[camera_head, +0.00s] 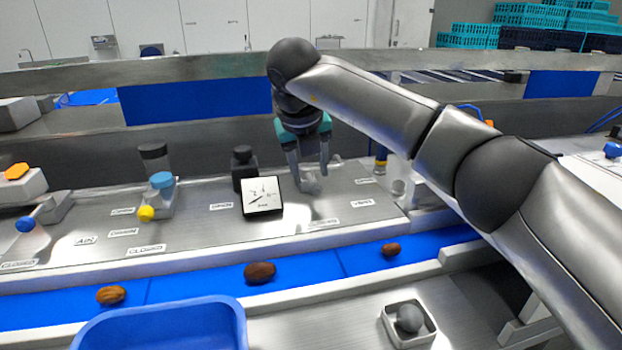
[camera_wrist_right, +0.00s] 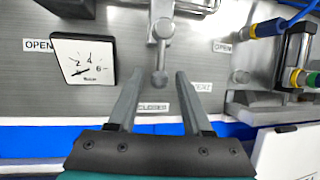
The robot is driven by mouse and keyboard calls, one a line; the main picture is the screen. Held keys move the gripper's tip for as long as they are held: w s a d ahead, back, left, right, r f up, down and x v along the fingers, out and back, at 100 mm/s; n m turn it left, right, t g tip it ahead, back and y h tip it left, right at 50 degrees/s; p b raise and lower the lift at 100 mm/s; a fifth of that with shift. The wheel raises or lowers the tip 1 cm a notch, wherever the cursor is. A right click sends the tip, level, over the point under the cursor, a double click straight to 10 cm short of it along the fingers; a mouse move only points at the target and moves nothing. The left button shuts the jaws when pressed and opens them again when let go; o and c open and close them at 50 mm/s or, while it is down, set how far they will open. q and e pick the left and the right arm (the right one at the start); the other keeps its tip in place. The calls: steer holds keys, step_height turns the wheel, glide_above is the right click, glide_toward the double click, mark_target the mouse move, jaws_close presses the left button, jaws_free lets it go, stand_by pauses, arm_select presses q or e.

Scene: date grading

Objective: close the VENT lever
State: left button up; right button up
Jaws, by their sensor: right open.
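The VENT lever (camera_wrist_right: 160,48) is a grey metal arm with a round grey knob (camera_wrist_right: 160,80) at its end. In the right wrist view it runs down the picture, and its knob points toward the CLOSED label (camera_wrist_right: 152,107). An OPEN label (camera_wrist_right: 222,46) is to the upper right. The VENT label (camera_wrist_right: 200,87) is partly covered by a finger. My right gripper (camera_head: 311,178) is open over the lever in the head view. In the right wrist view its fingertips (camera_wrist_right: 160,73) are on either side of the knob, with gaps visible. My left gripper is not in view.
A square pressure gauge (camera_head: 262,196) stands left of the lever. A yellow-knobbed valve (camera_head: 146,213) and a blue-knobbed lever (camera_head: 25,224) are farther left. Dates (camera_head: 260,272) lie on the blue belt (camera_head: 200,286) in front. A blue bin (camera_head: 160,318) is at the front.

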steer(key=b+v, duration=0.1)
steer(key=v, duration=1.1)
steer(key=shift+s, duration=0.15)
